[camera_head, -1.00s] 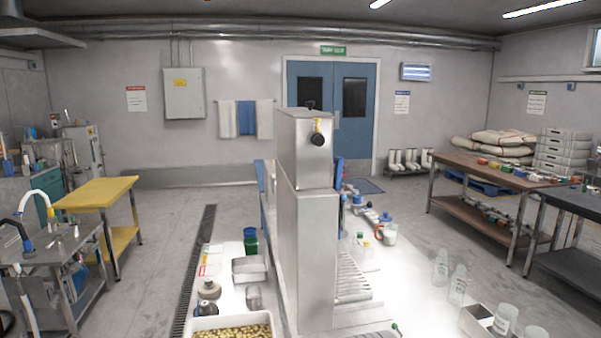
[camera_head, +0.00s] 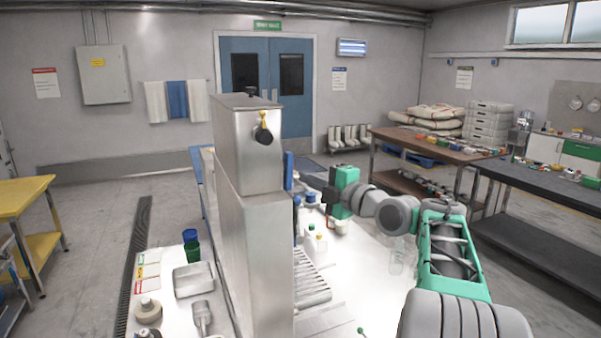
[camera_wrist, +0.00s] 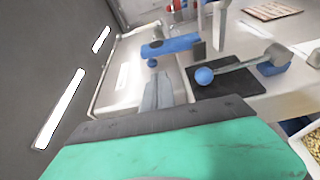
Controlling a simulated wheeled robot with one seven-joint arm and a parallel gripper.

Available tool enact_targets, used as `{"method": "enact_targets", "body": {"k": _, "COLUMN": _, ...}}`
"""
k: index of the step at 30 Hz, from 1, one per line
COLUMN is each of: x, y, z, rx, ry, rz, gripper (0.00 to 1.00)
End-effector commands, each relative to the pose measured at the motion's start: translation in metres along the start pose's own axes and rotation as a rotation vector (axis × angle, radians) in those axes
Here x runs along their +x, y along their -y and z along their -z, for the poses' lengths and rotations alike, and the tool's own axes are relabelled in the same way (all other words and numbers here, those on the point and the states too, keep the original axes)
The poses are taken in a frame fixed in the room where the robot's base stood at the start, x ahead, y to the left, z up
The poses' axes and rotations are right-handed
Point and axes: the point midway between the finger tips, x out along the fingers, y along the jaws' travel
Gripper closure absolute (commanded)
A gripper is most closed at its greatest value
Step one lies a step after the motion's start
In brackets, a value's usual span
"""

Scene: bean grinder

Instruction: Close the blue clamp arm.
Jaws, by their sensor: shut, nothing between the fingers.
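In the wrist view, a blue bar (camera_wrist: 172,45) with a rounded end lies across the top of a pale tray-like part, with a small blue ball (camera_wrist: 152,63) under it. To its right, a grey lever (camera_wrist: 245,63) ends in a blue ball knob (camera_wrist: 204,75) above a black plate (camera_wrist: 228,84). I cannot tell for sure which is the clamp arm. My gripper (camera_wrist: 165,91) is shut and empty, its fingertips just below the blue bar and left of the knob; contact is not clear. In the head view my gripper (camera_head: 328,194) is right of the steel machine.
The tall steel machine (camera_head: 262,240) stands left of my arm in the head view and hides part of the bench. Bottles (camera_head: 314,240) stand near it. A dark wall-like surface (camera_wrist: 50,70) fills the left of the wrist view. A bin of beans (camera_wrist: 308,145) shows at lower right.

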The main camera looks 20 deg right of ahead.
Motion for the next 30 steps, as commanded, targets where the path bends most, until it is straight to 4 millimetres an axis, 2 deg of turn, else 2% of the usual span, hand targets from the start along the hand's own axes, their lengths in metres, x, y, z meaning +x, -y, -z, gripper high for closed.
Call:
{"method": "enact_targets", "body": {"k": 6, "x": 0.046, "y": -0.005, "z": 0.002, "rx": 0.003, "ry": -0.003, "rz": 0.003, "gripper": 1.00}}
{"method": "enact_targets", "body": {"k": 12, "x": 0.075, "y": -0.002, "z": 0.002, "rx": 0.002, "ry": -0.002, "rz": 0.003, "gripper": 1.00}}
{"method": "enact_targets", "body": {"k": 30, "x": 0.084, "y": 0.003, "z": 0.006, "rx": 0.021, "ry": -0.010, "rz": -0.004, "gripper": 1.00}}
